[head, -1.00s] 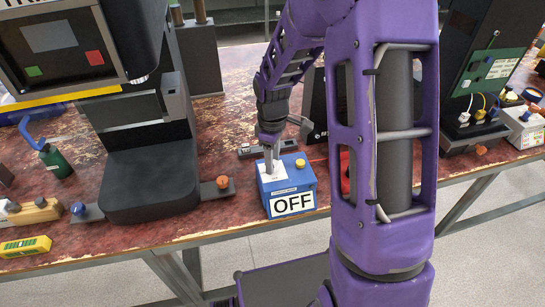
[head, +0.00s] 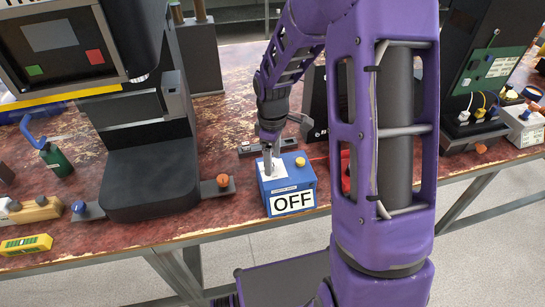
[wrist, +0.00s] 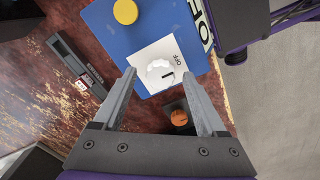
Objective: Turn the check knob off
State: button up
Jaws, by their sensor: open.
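The check knob is a white round knob (wrist: 159,73) with a dark mark, on a white plate (wrist: 172,52) on top of a blue box (head: 287,185). Small "OFF" lettering is printed on the plate beside the knob. A large "OFF" sign (head: 292,202) is on the box's front face. My gripper (head: 268,158) is over the box's left part in the head view. In the wrist view my gripper (wrist: 158,76) is open, with one finger on each side of the knob. Contact with the knob cannot be told. The head view hardly shows the knob.
A yellow button (wrist: 125,11) sits on the same box top. An orange knob (head: 222,181) on a dark bracket is left of the box, beside a black machine (head: 150,180). A dark bar (wrist: 75,66) lies behind the box. The table's front edge is close.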

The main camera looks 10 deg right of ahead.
aim_at(273, 161)
notch_tip(273, 161, up, 18)
jog(key=p, duration=0.2)
jog(key=shift+f+p, duration=0.25)
jog(key=shift+p, duration=0.05)
dwell(0.3)
